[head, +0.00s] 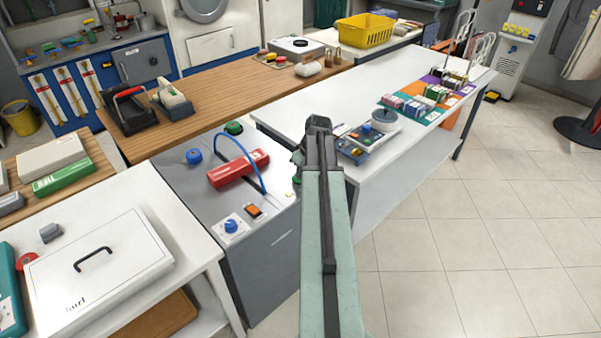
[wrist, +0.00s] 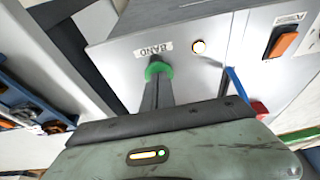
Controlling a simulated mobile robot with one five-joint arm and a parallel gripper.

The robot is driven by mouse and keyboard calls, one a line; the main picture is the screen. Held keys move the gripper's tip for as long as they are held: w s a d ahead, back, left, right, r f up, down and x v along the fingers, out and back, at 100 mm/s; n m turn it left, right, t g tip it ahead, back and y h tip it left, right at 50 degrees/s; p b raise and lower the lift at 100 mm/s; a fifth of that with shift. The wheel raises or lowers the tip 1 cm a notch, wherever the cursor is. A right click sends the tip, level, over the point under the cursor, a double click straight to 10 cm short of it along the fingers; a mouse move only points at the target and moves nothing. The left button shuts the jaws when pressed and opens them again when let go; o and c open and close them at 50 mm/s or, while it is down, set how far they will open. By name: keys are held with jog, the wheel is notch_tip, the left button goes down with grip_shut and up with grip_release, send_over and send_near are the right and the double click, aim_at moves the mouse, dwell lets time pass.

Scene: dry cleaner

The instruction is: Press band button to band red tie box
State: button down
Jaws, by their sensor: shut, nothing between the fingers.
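The red tie box (head: 232,171) lies on the grey banding machine (head: 178,180) in the head view, with a blue band arch (head: 249,160) over it. Its red corner also shows at the right of the wrist view (wrist: 259,109). In the wrist view the green band button (wrist: 158,69) sits beside an upside-down BAND label (wrist: 153,49). My gripper (wrist: 157,84) is shut and empty, its tips overlapping the button; whether they touch or press it I cannot tell. In the head view my arm hides the fingertips.
A lit round lamp (wrist: 199,47) and an orange switch (wrist: 282,41) sit near the button. A blue knob (head: 194,156) and a green knob (head: 234,128) stand at the machine's far side.

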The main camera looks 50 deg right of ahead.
jog(key=p+v, duration=1)
jog(key=v, duration=0.3)
jog(key=shift+p, duration=0.4)
jog(key=shift+w+d, duration=0.1)
